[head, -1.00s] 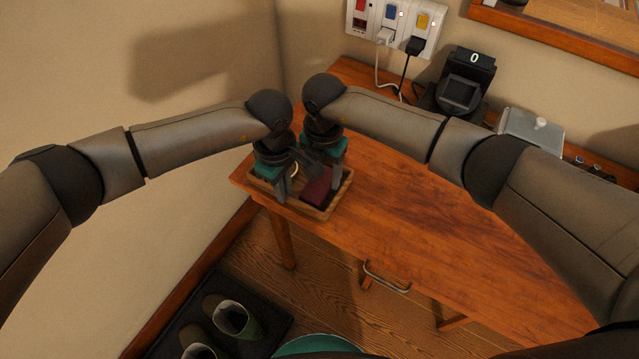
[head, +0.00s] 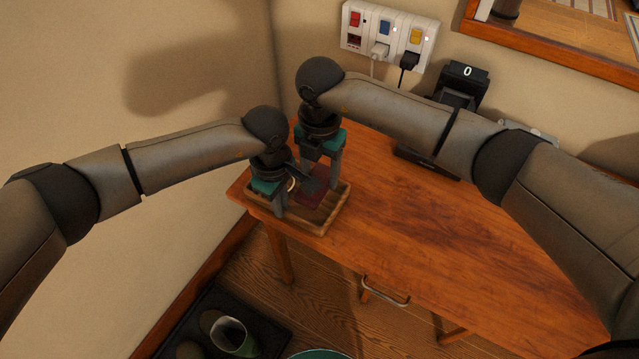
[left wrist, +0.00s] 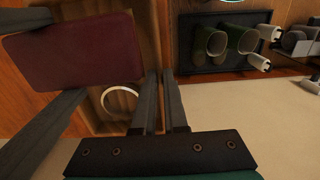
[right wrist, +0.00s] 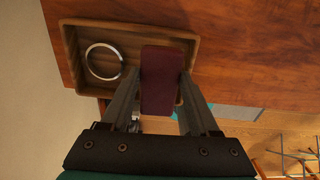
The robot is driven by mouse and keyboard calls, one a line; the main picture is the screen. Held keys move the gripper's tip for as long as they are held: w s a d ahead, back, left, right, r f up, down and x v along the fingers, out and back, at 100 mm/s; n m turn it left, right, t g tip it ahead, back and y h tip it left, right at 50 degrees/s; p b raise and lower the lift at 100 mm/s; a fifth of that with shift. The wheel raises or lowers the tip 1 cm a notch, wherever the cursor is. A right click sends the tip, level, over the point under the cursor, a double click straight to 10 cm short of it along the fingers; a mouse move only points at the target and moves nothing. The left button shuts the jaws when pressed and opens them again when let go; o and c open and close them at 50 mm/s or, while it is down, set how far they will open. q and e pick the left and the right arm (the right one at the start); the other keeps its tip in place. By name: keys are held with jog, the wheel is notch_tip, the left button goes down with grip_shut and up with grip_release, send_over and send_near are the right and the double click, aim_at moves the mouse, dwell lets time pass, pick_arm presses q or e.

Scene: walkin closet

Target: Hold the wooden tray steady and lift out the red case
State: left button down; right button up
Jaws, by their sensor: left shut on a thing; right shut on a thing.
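The wooden tray (head: 318,228) sits at the left end of the desk. My left gripper (head: 281,208) is shut on the tray's wall; in the left wrist view its fingers (left wrist: 160,74) straddle the wooden rim. The dark red case (head: 315,187) is a flat block between the fingers of my right gripper (head: 322,188), which is shut on it. In the right wrist view the case (right wrist: 161,80) stands out above the tray (right wrist: 75,27), apparently raised off its floor. The case also shows large in the left wrist view (left wrist: 70,50).
A pale ring (right wrist: 103,61) lies in the tray. A black display device (head: 460,88) and a wall socket panel (head: 388,35) are at the back. Green boots (head: 235,335) stand on a dark mat on the floor.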

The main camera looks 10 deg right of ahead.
aim_at(320, 177)
notch_tip(320, 177, up, 5)
jog(key=shift+f, duration=0.2)
pick_arm(q)
jog(key=c, duration=0.9)
grip_release()
notch_tip(320, 177, up, 12)
jog(key=shift+r, duration=0.1)
